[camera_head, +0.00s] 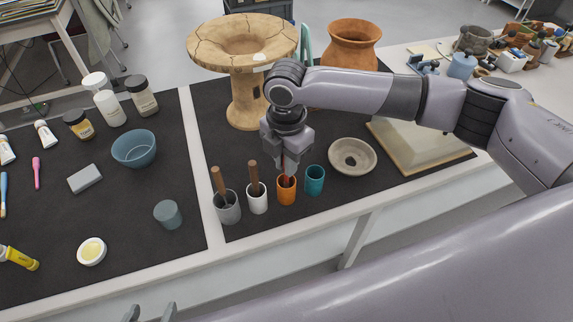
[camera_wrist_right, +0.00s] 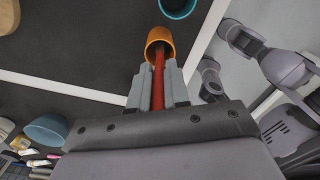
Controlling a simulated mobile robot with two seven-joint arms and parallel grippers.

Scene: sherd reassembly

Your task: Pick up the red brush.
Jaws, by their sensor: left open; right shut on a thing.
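The red brush (camera_wrist_right: 158,78) stands with its lower end inside the orange cup (camera_head: 286,193). In the head view a short red length of it shows just above the cup's rim. My right gripper (camera_head: 287,160) is above the orange cup, shut on the brush's red handle. The right wrist view shows the handle between the two fingers (camera_wrist_right: 157,88), running into the orange cup (camera_wrist_right: 159,42). The brush's end inside the cup is hidden. My left gripper (camera_head: 150,313) shows only as fingertips at the bottom edge of the head view, open and empty, away from the brush.
Next to the orange cup stand a teal cup (camera_head: 314,181), a white cup (camera_head: 257,201) and a grey cup (camera_head: 228,208), the last two holding brown-handled tools. A shallow beige bowl (camera_head: 352,157) lies to the right. A cracked clay stand (camera_head: 243,60) is behind my right gripper.

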